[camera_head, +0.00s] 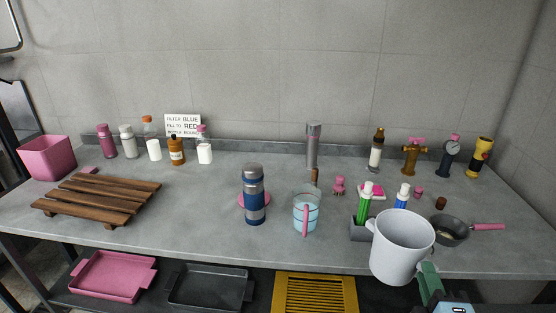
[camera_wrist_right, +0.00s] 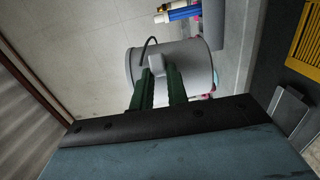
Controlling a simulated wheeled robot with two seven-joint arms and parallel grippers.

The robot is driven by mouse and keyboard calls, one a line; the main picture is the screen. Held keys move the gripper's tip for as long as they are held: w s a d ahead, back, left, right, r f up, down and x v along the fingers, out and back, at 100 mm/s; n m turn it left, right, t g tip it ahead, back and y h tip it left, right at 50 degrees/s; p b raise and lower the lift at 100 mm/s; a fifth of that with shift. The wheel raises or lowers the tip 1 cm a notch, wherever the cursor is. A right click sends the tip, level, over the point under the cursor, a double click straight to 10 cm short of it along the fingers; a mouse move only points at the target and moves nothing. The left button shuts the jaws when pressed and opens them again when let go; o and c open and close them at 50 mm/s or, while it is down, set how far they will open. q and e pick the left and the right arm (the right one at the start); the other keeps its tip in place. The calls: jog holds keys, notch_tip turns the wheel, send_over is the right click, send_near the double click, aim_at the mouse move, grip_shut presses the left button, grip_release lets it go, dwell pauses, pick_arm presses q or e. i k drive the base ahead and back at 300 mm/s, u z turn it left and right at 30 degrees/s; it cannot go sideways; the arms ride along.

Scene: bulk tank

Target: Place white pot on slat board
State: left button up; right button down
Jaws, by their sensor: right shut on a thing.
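The white pot (camera_head: 402,252) is at the front right in the head view, in front of the counter's front edge and apparently held up. My right gripper (camera_head: 430,281) is shut on it at its lower right side. In the right wrist view the pot (camera_wrist_right: 198,62) lies across the green fingers of the gripper (camera_wrist_right: 160,85), which close on a light grip part of it. The brown wooden slat board (camera_head: 100,197) lies on the left of the counter, with nothing on it. My left gripper does not show.
A blue-banded flask (camera_head: 253,196) and a glass jug (camera_head: 305,213) stand mid-counter, between pot and board. A grey holder with green and blue markers (camera_head: 363,209) and a small pan (camera_head: 449,230) are close to the pot.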

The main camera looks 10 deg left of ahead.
aim_at(78, 190)
jog(key=u, duration=0.55)
jog(key=k, duration=0.65)
jog(key=u, duration=1.25)
jog(key=i, duration=0.85)
jog(key=u, duration=0.55)
jog(key=i, duration=1.45)
jog(key=z, duration=0.95)
jog(key=i, duration=0.2)
jog(key=z, duration=0.15)
